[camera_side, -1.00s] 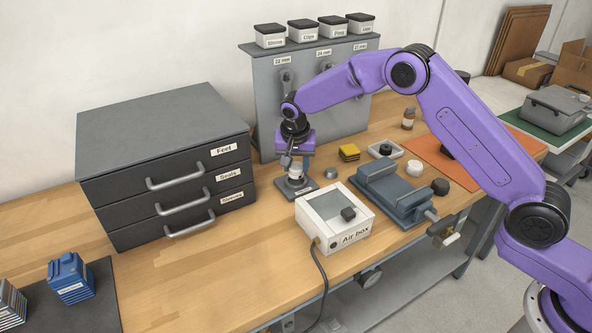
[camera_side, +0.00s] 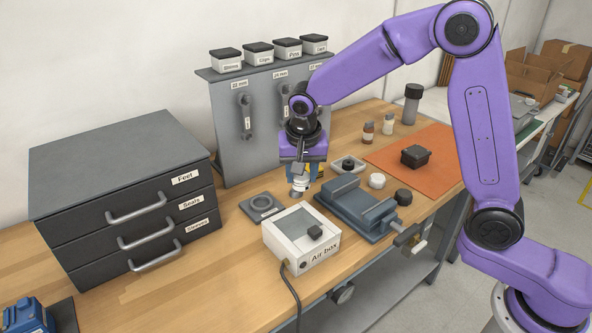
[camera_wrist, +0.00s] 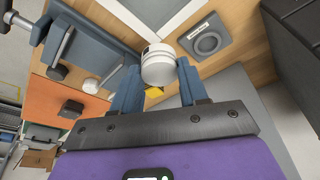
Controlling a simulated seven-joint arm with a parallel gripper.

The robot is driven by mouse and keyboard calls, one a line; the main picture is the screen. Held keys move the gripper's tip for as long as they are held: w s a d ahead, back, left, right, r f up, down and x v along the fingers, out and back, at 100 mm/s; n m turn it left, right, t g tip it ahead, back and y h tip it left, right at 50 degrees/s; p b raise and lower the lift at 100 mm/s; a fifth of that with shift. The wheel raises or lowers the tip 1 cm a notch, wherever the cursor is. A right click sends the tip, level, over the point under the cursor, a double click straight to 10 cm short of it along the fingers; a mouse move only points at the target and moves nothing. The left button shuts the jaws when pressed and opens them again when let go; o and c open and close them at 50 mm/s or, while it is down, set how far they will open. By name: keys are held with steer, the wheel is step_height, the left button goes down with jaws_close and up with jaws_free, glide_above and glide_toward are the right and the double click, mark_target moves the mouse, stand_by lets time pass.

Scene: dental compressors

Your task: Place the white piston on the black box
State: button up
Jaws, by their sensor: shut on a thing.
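My gripper (camera_side: 300,172) is shut on the white piston (camera_side: 299,186), a short white cylinder with a grey lower part. It holds the piston above the bench, right of a grey plate with a round recess (camera_side: 253,213). In the wrist view, the piston (camera_wrist: 158,66) sits between the two blue fingers. The black box (camera_side: 415,157) is a small dark block on the orange mat (camera_side: 440,148), well to the right of my gripper. It also shows in the wrist view (camera_wrist: 71,108) at the left. Nothing is on top of it.
The white air box (camera_side: 300,240) is in front.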

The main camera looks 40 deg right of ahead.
steer(key=shift+s+d+r, duration=0.1)
steer(key=shift+s+d, duration=0.05)
steer(key=shift+s, duration=0.1)
steer(key=d+r+m, duration=0.2)
steer(key=d+m, duration=0.2)
steer(key=d, duration=1.7)
steer(key=s+d+r+m+g+h, duration=0.15)
steer(key=s+d, duration=0.35)
steer(key=d, duration=0.5)
steer(key=s+d+m+g, duration=0.1)
steer(key=s+d+m, duration=0.25)
steer(key=d, duration=0.65)
glide_toward(418, 150)
steer(key=shift+s+d+f+t, duration=0.25)
steer(key=shift+d+f, duration=0.3)
steer(key=shift+d, duration=0.15)
steer(key=shift+w+d+f, duration=0.15)
steer(key=shift+w+f, duration=0.1)
steer(key=shift+f, duration=1.65)
steer(key=shift+f, duration=0.2)
